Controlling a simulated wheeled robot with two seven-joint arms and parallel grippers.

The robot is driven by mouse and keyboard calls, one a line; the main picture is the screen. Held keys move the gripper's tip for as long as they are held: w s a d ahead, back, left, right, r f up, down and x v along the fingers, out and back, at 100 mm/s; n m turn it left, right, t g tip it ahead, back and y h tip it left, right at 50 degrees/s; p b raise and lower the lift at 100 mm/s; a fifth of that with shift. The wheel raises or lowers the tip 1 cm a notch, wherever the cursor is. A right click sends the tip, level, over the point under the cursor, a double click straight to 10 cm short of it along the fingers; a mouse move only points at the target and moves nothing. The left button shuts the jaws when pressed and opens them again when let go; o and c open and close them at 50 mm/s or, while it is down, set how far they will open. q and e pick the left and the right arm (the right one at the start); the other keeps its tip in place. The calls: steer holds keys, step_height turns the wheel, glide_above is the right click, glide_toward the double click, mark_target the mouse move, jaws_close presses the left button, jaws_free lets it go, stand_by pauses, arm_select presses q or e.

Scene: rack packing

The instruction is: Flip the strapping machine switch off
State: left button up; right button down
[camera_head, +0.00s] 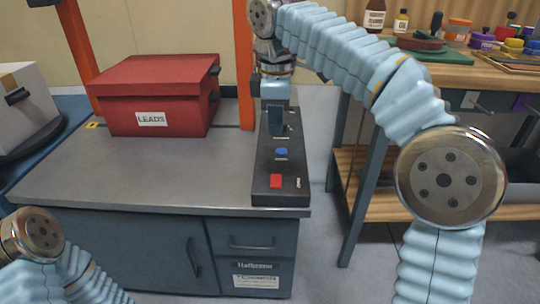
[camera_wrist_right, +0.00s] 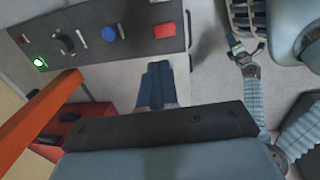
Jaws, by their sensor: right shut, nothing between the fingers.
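The strapping machine's dark control panel (camera_head: 264,190) runs along the right edge of the grey bench. It carries a red button (camera_head: 276,181) and a blue button (camera_head: 281,154). In the right wrist view, the panel (camera_wrist_right: 137,18) also shows a black switch-like part (camera_wrist_right: 66,44) and a lit green lamp (camera_wrist_right: 39,62) at its far end. My right gripper (camera_head: 277,135) points down over the panel's far half and hides part of it. Its fingers (camera_wrist_right: 156,70) are together and empty. What looks like my left gripper (camera_wrist_right: 235,47) is small in the wrist view; its jaws are unclear.
A red box labelled LEADS (camera_head: 152,120) stands on the bench (camera_head: 150,175), left of the panel. An orange post (camera_head: 245,65) rises close behind the panel's left side. A wooden workbench (camera_head: 480,75) with jars stands at the right. The bench's front surface is clear.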

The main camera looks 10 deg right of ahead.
mark_target(275, 177)
steer(key=shift+r, duration=0.25)
steer(key=f+b, duration=0.1)
steer(key=f, duration=0.3)
steer(key=w+f+b, duration=0.1)
steer(key=f+b, duration=0.1)
steer(key=f, duration=0.3)
steer(key=f+b, duration=0.1)
steer(key=f, duration=0.3)
steer(key=shift+w+d+f+b, duration=0.3)
steer(key=shift+f, duration=0.2)
